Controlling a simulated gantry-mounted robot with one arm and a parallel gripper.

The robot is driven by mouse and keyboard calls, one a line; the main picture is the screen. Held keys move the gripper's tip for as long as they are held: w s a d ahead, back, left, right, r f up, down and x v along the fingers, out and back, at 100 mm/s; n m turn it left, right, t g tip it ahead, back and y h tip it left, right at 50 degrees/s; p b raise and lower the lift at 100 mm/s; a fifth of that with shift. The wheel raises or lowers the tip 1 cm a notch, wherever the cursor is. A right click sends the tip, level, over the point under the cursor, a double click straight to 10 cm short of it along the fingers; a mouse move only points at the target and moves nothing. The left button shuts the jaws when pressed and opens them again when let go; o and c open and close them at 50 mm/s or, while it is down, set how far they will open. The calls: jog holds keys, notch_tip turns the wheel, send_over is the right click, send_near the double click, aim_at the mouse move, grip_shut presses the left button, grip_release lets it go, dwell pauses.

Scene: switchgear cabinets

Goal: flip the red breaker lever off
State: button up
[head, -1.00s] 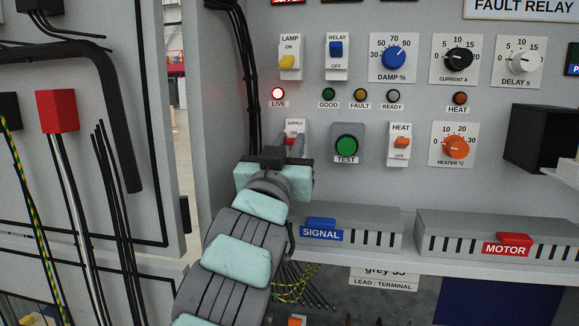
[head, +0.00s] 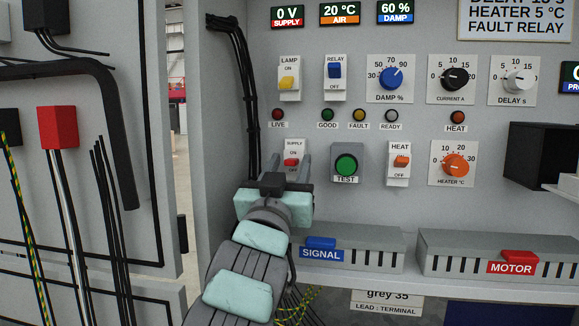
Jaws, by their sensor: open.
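The SUPPLY breaker (head: 294,149) is a white block with a small red lever (head: 291,162) on the panel. The red lever sits low, below the ON mark and by the OFF end. My gripper (head: 291,170) is open, just below and in front of the lever, with one finger to each side. The fingers partly cover the lower end of the breaker. I cannot tell if they touch it. The LIVE lamp (head: 278,115) is dark, and the supply display (head: 287,16) reads 0 V.
The green TEST button (head: 346,165) is close on the right, then the orange HEAT switch (head: 401,161). The LAMP switch (head: 288,82) and RELAY switch (head: 335,72) are above. Black cables (head: 248,95) run down at the left. The SIGNAL duct (head: 370,246) is below.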

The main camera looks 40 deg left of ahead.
jog(key=b+v, duration=0.3)
jog(key=v, duration=0.7)
jog(key=shift+s+d, duration=0.25)
jog(key=shift+s, duration=0.1)
jog(key=shift+f, duration=0.15)
jog(key=shift+c, duration=0.2)
